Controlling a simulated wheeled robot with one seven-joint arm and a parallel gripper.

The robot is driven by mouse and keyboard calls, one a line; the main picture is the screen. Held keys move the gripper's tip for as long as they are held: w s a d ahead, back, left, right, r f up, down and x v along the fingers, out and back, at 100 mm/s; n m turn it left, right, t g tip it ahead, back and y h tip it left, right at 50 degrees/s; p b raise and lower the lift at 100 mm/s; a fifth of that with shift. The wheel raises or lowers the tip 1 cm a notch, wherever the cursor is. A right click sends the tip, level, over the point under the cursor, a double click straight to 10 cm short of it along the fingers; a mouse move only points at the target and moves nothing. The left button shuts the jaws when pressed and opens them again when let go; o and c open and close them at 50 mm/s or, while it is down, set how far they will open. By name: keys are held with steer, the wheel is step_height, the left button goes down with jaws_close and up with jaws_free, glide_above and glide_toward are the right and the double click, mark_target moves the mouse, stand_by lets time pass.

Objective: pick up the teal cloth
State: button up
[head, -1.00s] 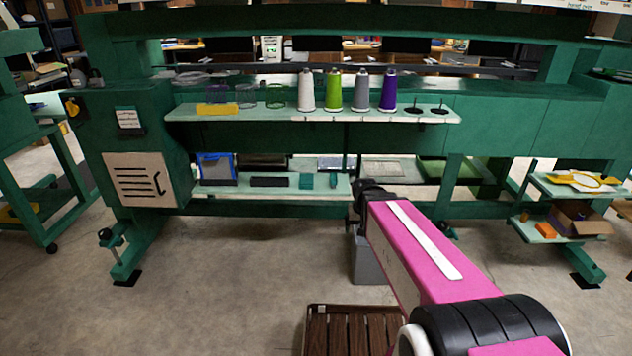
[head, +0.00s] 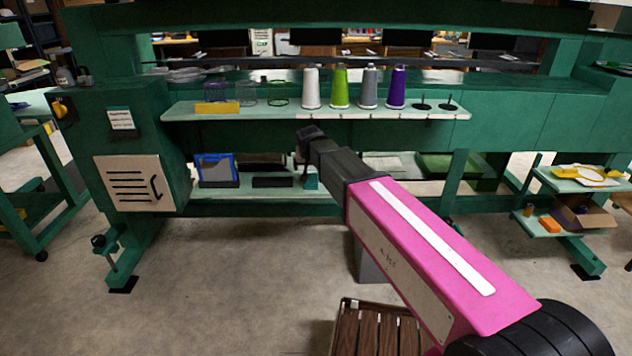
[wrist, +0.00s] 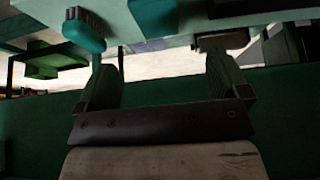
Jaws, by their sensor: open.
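The teal cloth (head: 311,181) looks like a small folded block on the lower shelf of the green machine. In the head view my arm partly covers it. In the wrist view what appears to be the same cloth (wrist: 155,16) is at the top, cut off by the frame edge. My gripper (wrist: 163,62) is open, with both fingers apart and nothing between them. The cloth shows beyond the fingertips, roughly between them in the picture, and apart from them. In the head view the gripper's dark end is near the shelf, and its fingers are hard to make out.
A teal brush-like item (wrist: 86,32) is beside the cloth. A dark block (head: 272,182) and a blue bin (head: 217,171) share the lower shelf (head: 250,194). The upper shelf (head: 285,113) holds thread cones close above. A brown slatted crate (head: 345,330) is on the floor.

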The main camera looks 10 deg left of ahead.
mark_target(311, 178)
steer(key=x, duration=1)
steer(key=shift+w+d+f, duration=0.15)
steer(key=shift+w+f, duration=0.05)
steer(key=shift+f, duration=0.05)
steer(key=c, duration=1.1)
steer(key=shift+r, duration=0.1)
steer(key=shift+r, duration=0.5)
steer(key=r, duration=0.1)
steer(key=s+r, duration=0.1)
steer(key=r, duration=0.1)
steer(key=shift+a+r, duration=0.2)
steer(key=shift+r, duration=0.15)
steer(key=s+a+r, duration=0.1)
steer(key=s+r, duration=0.1)
steer(key=s, duration=0.1)
steer(key=s+a+r, duration=0.2)
steer(key=s, duration=0.1)
steer(key=s+a+r, duration=0.2)
steer(key=s, duration=0.1)
steer(key=shift+s+r, duration=0.1)
steer(key=shift+s, duration=0.1)
